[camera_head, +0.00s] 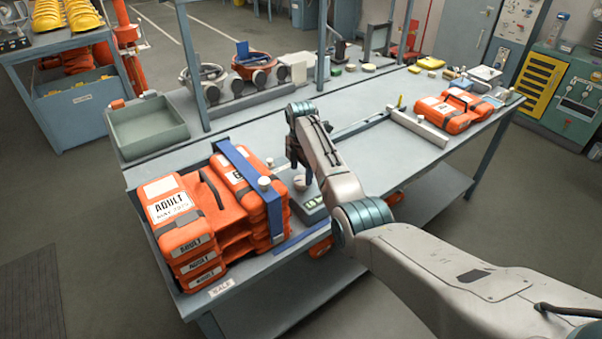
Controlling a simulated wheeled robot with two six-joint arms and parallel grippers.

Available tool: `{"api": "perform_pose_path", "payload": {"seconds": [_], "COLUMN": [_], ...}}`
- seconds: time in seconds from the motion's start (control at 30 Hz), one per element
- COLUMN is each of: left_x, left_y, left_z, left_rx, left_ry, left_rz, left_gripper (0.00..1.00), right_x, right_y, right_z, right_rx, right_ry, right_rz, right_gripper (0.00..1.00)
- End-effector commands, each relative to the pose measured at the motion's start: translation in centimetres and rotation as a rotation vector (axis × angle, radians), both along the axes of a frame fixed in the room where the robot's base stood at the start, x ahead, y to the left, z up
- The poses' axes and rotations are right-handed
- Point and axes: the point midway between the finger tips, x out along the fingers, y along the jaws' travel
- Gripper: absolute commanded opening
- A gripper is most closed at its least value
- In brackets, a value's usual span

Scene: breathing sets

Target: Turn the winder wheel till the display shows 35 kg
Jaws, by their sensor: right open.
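My right arm reaches in from the lower right, and its gripper (300,172) points down over the bench beside the stack of orange cases. It is open. Just below it is a small pale round part (299,184), which looks like the winder wheel; the gripper partly hides it, and I cannot tell whether they touch. A small display (313,203) with a greenish screen sits in front of it; its figures are too small to read surely. A blue strap (250,184) runs over the stacked orange ADULT cases (190,215). My left gripper is not in view.
An empty green-grey tray (150,132) stands at the bench's back left. More orange cases (455,108) lie at the right, behind a pale bar (418,127). Masks and small parts line the back. The bench middle is mostly clear, with my arm above it.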

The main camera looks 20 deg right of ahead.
Motion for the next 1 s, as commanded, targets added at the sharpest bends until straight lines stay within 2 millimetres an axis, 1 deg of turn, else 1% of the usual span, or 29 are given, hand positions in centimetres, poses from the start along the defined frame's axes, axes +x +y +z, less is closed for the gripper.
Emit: {"api": "perform_pose_path", "payload": {"seconds": [0.03, 0.1, 0.2, 0.33, 0.43, 0.57, 0.7, 0.8, 1.0], "left_x": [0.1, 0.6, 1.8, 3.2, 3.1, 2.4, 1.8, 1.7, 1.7], "left_y": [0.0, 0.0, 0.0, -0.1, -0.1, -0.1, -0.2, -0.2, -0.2], "left_z": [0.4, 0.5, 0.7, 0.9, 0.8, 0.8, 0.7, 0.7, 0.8], "left_rx": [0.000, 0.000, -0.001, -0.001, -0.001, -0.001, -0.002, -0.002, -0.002], "left_ry": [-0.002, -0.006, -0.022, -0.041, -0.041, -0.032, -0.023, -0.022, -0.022], "left_rz": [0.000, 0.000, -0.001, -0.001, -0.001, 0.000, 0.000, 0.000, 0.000], "left_gripper": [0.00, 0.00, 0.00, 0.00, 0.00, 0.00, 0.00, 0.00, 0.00], "right_x": [-0.1, -0.1, -0.1, 0.0, 0.0, 0.0, 0.0, 0.0, 0.0], "right_y": [0.0, 0.0, 0.0, 0.0, 0.0, 0.0, 0.0, 0.0, 0.0], "right_z": [-0.7, -1.7, -2.6, -3.1, -3.1, -3.1, -3.1, -3.1, -3.1], "right_rx": [0.000, 0.000, 0.000, 0.000, 0.000, 0.000, 0.000, 0.000, 0.000], "right_ry": [0.004, 0.003, 0.002, 0.001, 0.001, 0.000, 0.000, 0.000, 0.000], "right_rz": [0.000, 0.000, -0.001, -0.001, -0.001, -0.001, -0.001, -0.001, -0.011], "right_gripper": [0.67, 0.67, 0.67, 0.67, 0.67, 0.67, 0.40, 0.23, 0.23]}}
